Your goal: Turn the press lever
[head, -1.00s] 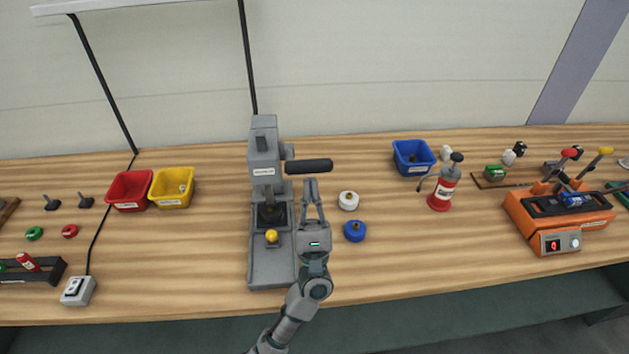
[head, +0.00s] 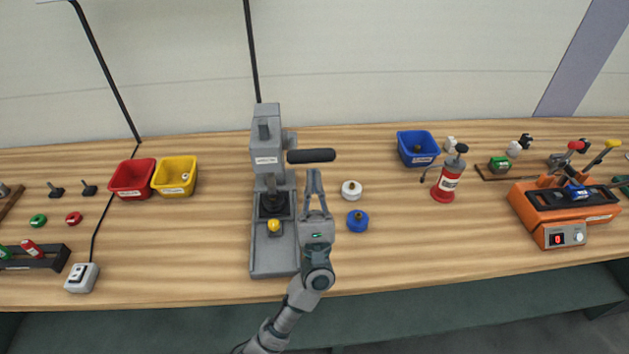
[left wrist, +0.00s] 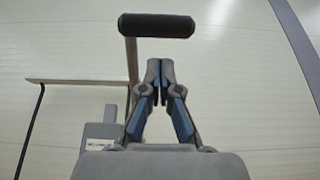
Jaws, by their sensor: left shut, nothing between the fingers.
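The grey press (head: 266,145) stands upright on the workbench, left of the middle in the head view. Its lever ends in a black cylindrical handle (head: 311,156) that points right. My left gripper (head: 315,173) is shut and empty, just below the handle in the head view. In the left wrist view the fingertips (left wrist: 160,64) are together, and the black handle (left wrist: 156,25) lies beyond them with a visible gap. The press body (left wrist: 100,137) shows at the lower left there. A yellow-topped piece (head: 274,226) sits on the press base. My right gripper is not in view.
A white round part (head: 351,190) and a blue round part (head: 357,220) lie right of my left gripper. Red (head: 132,178) and yellow (head: 175,176) bins stand left of the press. A blue bin (head: 417,148), red bottle (head: 449,180) and orange machine (head: 565,210) stand right.

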